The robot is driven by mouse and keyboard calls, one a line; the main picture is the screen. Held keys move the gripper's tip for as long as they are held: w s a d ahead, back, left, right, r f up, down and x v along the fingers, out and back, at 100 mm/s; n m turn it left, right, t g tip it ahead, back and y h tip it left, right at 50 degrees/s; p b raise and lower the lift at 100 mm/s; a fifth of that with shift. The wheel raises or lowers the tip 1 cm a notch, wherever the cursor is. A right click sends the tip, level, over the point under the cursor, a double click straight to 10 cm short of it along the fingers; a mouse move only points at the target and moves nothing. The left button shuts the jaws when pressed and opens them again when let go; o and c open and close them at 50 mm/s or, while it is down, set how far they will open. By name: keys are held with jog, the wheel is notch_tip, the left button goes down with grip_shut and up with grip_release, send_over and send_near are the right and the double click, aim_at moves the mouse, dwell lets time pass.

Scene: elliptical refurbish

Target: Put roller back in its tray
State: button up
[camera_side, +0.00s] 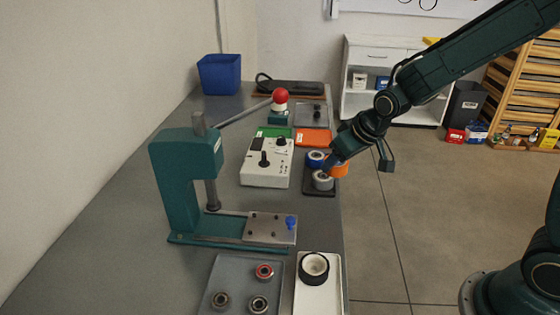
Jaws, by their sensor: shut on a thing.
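My gripper (333,163) is at the dark tray (320,192) near the table's right edge, shut on what looks like an orange roller (340,170). The orange roller overlaps the tray's right edge in the picture; whether it touches the tray or hangs just above it cannot be told. A grey roller (322,182) stands in the tray in front of it. My fingertips partly hide the space between the rollers.
A control box (267,165) stands left of the tray, with an orange plate (313,138) behind. A green press (180,185) stands left front. In front are a white tray (318,299) with a black-and-white ring and a grey tray (236,272) with bearings. A red-knobbed lever (280,97) stands farther back.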

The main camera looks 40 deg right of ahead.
notch_tip(320, 180, up, 29)
jog(key=n+g+y, duration=0.1)
jog(key=n+y, duration=0.2)
jog(key=n, duration=0.4)
send_over(188, 272)
jog(key=s+d, duration=0.1)
jog(key=s, duration=0.1)
notch_tip(188, 272, down, 18)
jog(key=shift+d, duration=0.2)
notch_tip(188, 272, down, 20)
jog(key=shift+r, duration=0.1)
dwell(1.0)
jog(key=o, duration=1)
jog(key=shift+c, duration=0.2)
